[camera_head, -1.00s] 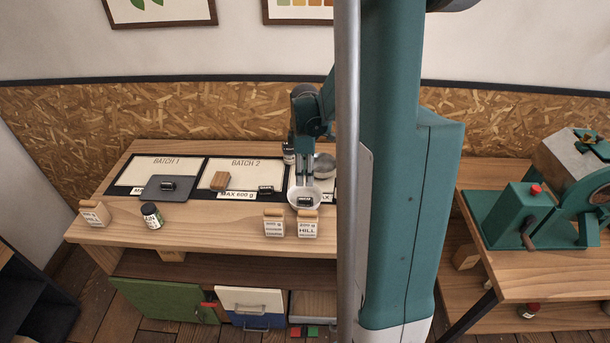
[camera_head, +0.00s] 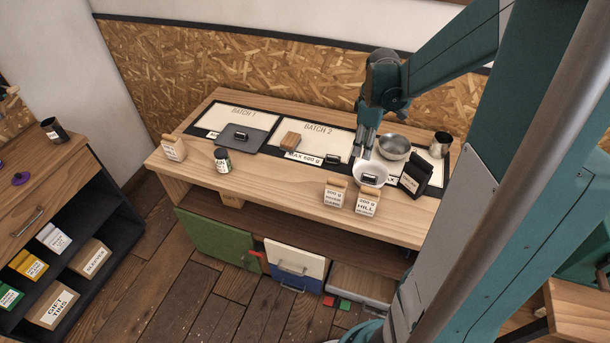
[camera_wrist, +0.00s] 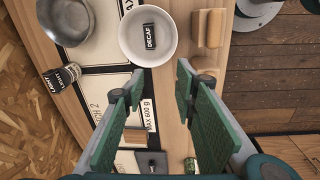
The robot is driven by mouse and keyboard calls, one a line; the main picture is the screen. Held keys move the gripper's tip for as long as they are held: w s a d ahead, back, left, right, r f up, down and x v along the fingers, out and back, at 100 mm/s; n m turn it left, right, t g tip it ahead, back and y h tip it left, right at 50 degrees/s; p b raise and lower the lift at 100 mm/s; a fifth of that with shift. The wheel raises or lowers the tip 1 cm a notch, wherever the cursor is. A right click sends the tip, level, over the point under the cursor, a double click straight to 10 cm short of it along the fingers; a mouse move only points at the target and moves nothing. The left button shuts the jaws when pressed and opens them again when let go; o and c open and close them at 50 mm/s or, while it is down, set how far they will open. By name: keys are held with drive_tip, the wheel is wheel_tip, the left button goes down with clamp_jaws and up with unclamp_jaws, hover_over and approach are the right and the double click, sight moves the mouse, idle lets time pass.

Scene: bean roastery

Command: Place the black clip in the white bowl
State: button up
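The white bowl (camera_head: 358,179) stands toward the right end of the bench; it also shows in the wrist view (camera_wrist: 128,47). A small black clip-like piece (camera_wrist: 150,37) labelled DECAF lies inside it, apart from my fingers. Two similar black clips are outside the bowl: one (camera_head: 240,136) on the grey tray and one (camera_head: 332,159) at the front edge of Batch 2.
Two tan-topped bags (camera_head: 335,192) are in front. A wooden block (camera_head: 290,139) sits on Batch 2, and a jar (camera_head: 222,159) near the front edge.

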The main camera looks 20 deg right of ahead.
drive_tip(key=s+a+r+m+t, duration=0.1)
drive_tip(key=s+a+r+m, duration=0.1)
drive_tip(key=a+r, duration=0.45)
drive_tip(key=s+a+r+m+t, duration=0.2)
drive_tip(key=s+a+r, duration=0.15)
drive_tip(key=a, duration=0.55)
drive_tip(key=s+a+r+m+t, duration=0.3)
drive_tip(key=s+a, duration=0.6)
drive_tip(key=a, duration=0.4)
drive_tip(key=shift+a+r+m, duration=0.25)
drive_tip(key=shift+r+m, duration=0.15)
